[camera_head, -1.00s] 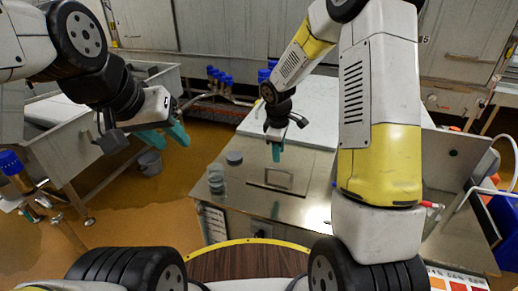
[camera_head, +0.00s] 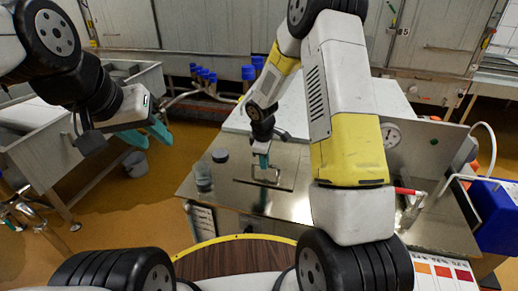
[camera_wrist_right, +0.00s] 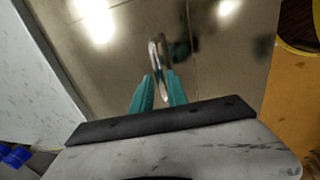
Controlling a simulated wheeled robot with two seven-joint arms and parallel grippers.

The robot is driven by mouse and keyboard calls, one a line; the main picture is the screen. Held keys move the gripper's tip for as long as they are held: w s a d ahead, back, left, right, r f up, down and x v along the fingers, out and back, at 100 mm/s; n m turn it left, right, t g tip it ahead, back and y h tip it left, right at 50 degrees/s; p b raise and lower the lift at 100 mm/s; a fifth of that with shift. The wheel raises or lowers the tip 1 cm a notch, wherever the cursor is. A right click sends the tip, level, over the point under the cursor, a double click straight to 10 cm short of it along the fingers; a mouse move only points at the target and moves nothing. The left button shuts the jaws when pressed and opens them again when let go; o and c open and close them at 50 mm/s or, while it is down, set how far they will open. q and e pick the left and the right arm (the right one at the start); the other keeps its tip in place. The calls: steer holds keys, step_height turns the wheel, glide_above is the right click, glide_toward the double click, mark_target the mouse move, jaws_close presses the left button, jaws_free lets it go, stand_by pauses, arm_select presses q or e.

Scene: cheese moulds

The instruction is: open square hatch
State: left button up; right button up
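The square hatch (camera_head: 284,178) is a flat metal panel in the steel table top, lying level in its place. Its metal bar handle (camera_head: 272,181) stands up from it, and it shows large in the right wrist view (camera_wrist_right: 157,52). My right gripper (camera_head: 263,163) points down at the handle from above. In the right wrist view its two teal fingers (camera_wrist_right: 159,75) are apart, with the handle between their tips. I see no firm grip on it. My left gripper (camera_head: 146,134) is open and empty in the air at the left, away from the table.
The steel table top (camera_head: 225,186) holds a jar (camera_head: 203,176) and a dark lid-like disc (camera_head: 220,155) left of the hatch. A gauge panel (camera_head: 420,150) and a blue box (camera_head: 497,214) stand at the right. A metal sink (camera_head: 60,150) is at the left.

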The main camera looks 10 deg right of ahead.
jaws_close()
stand_by(1.3)
